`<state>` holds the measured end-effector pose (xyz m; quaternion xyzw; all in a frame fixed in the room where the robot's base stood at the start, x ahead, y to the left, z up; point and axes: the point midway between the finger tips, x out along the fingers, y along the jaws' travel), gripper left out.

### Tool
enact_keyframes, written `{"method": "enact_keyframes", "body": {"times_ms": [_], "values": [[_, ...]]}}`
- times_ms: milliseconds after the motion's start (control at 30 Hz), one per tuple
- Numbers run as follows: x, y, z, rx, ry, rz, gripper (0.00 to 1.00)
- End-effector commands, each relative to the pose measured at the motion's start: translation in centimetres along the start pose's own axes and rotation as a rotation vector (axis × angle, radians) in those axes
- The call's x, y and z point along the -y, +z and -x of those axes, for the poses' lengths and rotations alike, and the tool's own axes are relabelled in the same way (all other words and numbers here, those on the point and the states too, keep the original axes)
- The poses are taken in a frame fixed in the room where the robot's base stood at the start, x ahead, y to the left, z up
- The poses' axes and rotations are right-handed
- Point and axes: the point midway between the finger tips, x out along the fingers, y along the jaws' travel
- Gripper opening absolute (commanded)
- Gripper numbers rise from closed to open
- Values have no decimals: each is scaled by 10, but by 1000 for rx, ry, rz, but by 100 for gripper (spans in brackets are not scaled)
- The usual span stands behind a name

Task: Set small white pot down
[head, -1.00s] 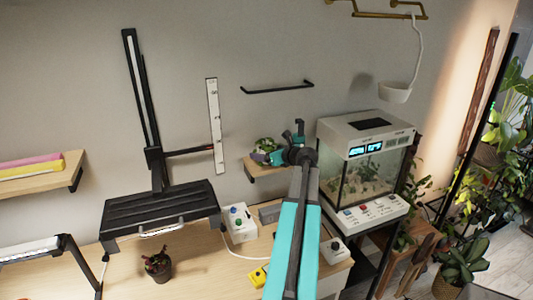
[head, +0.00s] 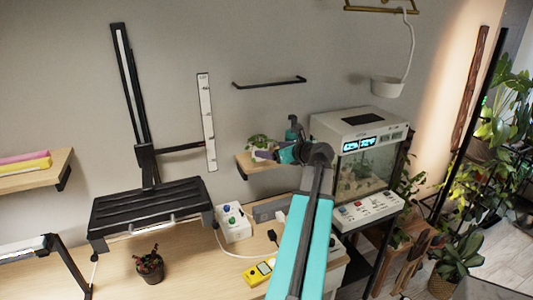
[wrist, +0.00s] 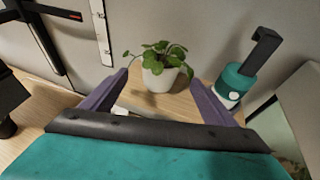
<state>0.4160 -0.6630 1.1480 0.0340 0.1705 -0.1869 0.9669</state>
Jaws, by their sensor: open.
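The small white pot (wrist: 160,79) holds a leafy green plant and stands upright on a small wooden wall shelf (wrist: 178,106). In the head view the shelf (head: 243,160) shows left of the aquarium. The plant (head: 258,141) shows above it there, while its pot is mostly hidden by my gripper (head: 265,154). In the wrist view my gripper (wrist: 158,77) is open, with one purple finger on each side of the pot's near side and visible gaps between. The fingers do not appear to touch the pot.
A teal and white spray bottle (wrist: 233,84) with a black top stands on the shelf, close right of my right finger. The aquarium (head: 362,160) is right of the shelf. A black wall rail (head: 270,83) is above.

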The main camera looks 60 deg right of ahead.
Motion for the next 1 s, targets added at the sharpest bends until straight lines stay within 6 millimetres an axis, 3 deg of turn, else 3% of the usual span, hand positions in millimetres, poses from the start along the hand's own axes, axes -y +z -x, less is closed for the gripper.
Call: {"method": "enact_keyframes", "body": {"times_ms": [100, 300, 1000], "values": [[0, -2, 15, 1, -2, 0, 80], [0, 0, 27, 0, -2, 1, 80], [1, 0, 28, 0, -1, 0, 80]]}}
